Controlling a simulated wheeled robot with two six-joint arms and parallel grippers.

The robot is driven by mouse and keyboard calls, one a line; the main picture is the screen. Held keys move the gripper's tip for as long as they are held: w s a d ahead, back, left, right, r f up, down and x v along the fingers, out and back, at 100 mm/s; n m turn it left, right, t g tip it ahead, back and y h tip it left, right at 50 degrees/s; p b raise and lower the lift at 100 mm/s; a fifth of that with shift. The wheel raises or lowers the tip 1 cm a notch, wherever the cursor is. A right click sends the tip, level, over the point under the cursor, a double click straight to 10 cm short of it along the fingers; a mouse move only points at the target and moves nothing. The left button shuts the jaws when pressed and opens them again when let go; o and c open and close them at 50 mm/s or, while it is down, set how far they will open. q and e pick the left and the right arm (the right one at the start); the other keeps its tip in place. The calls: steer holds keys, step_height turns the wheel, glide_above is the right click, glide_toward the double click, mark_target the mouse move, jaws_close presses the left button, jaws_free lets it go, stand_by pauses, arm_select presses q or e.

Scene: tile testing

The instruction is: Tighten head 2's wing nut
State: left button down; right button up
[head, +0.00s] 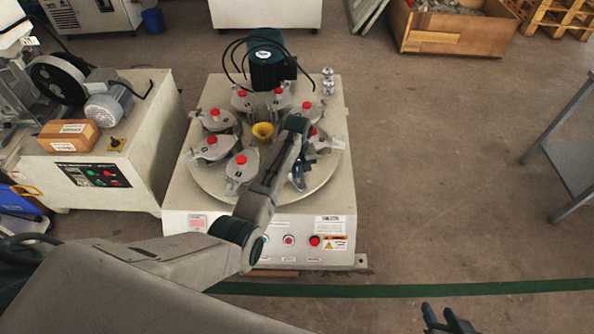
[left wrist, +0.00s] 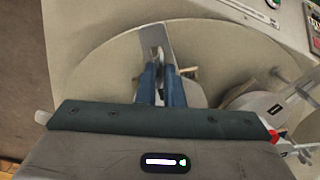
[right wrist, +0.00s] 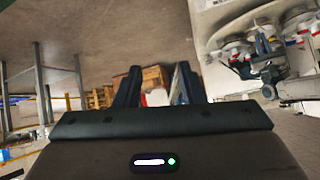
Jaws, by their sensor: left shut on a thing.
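The testing machine's round turntable (head: 213,190) carries several grey heads with red knobs, such as one at the front left (head: 240,160). My left gripper (head: 298,178) reaches down over the head at the right front of the turntable and largely covers it. In the left wrist view its fingers (left wrist: 160,75) are close together, shut on a small part, seemingly the wing nut, mostly hidden between them. A metal bracket (left wrist: 168,38) rises just beyond the fingertips. I cannot read the head's number. My right gripper (head: 446,316) is open and empty, away from the machine, low in the head view.
A yellow cup (head: 263,130) sits at the turntable's centre, with a dark motor (head: 266,62) behind. Another head (left wrist: 258,108) stands close beside my left gripper.

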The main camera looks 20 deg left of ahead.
arm_select(q)
steer(key=shift+r+m+p, duration=0.25)
steer(key=shift+m+p, duration=0.55)
steer(key=shift+p, duration=0.3)
steer(key=m+p, duration=0.4)
steer(key=m, duration=0.1)
steer(key=shift+p, duration=0.35)
arm_select(e)
steer(key=s+d+r+n+g+h, duration=0.1)
steer(key=s+d+r+g+h, duration=0.25)
steer(key=d+r+g, duration=0.2)
arm_select(q)
steer(key=m+p, duration=0.2)
steer(key=m, duration=0.3)
steer(key=shift+f, duration=0.15)
steer(key=shift+m+p, duration=0.55)
steer(key=shift+m, duration=0.95)
arm_select(e)
step_height(320, 180, down, 11)
steer(key=w+g, duration=0.1)
steer(key=shift+d+f+g+y, duration=0.15)
steer(key=shift+g+y, duration=0.2)
steer(key=shift+y, duration=0.1)
steer(key=shift+f, duration=0.1)
arm_select(q)
steer(key=c, duration=1.6)
jaws_free()
steer(key=shift+f, duration=0.1)
steer(key=shift+o, duration=0.2)
